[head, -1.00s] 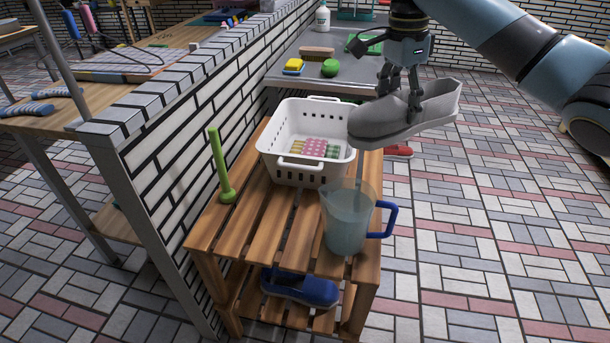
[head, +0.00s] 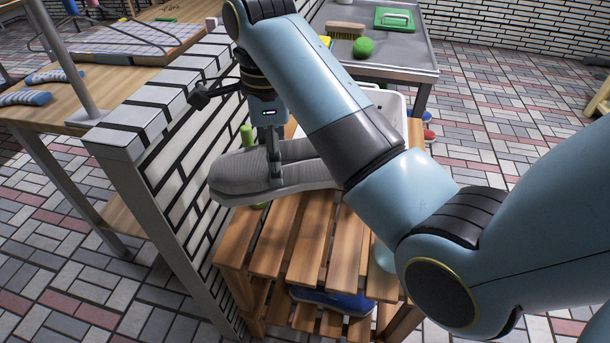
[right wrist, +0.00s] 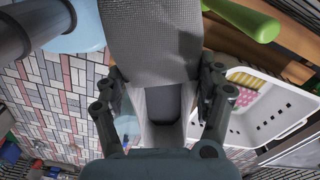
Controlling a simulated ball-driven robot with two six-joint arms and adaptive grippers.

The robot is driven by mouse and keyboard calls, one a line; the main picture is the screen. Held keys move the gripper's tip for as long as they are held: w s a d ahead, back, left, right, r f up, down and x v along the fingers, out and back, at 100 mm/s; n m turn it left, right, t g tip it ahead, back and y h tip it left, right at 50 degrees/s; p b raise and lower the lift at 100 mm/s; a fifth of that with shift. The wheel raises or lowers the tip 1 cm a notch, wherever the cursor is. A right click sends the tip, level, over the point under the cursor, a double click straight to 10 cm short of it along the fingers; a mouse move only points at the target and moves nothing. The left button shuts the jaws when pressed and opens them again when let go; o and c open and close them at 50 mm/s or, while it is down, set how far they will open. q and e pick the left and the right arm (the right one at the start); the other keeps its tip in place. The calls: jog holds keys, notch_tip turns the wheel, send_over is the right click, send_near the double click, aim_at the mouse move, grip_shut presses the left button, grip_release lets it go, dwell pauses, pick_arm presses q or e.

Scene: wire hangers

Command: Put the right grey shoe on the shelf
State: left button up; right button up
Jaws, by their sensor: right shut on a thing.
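The grey shoe (head: 240,176) is held by my right gripper (head: 275,172), whose arm comes in from the right. It hangs above the left part of the slatted wooden shelf (head: 268,246), close to the brick wall, with its toe pointing left. In the right wrist view the grey shoe (right wrist: 155,50) lies between the two fingers of my right gripper (right wrist: 165,92). A blue shoe (head: 335,300) sits on the shelf's lower level, mostly hidden by the top slats. My left gripper is not in view.
My arm hides much of the white basket (head: 385,98) and the pitcher. The green-handled tool (head: 247,136) stands partly behind the shoe; its handle shows in the right wrist view (right wrist: 243,18). The front top slats are bare. A brick wall (head: 180,150) borders the shelf's left side.

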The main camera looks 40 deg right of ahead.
notch_tip(320, 180, down, 13)
jog(key=b, duration=0.3)
jog(key=shift+s+f, duration=0.1)
notch_tip(320, 180, down, 3)
jog(key=shift+r+b, duration=0.1)
jog(key=shift+b, duration=0.4)
jog(key=shift+f, duration=0.35)
jog(key=shift+r, duration=0.1)
jog(key=o, duration=1.3)
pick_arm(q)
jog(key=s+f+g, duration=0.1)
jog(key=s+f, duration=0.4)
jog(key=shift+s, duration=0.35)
pick_arm(e)
jog(key=shift+o, duration=0.4)
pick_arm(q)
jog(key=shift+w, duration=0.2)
pick_arm(e)
jog(key=shift+r, duration=0.1)
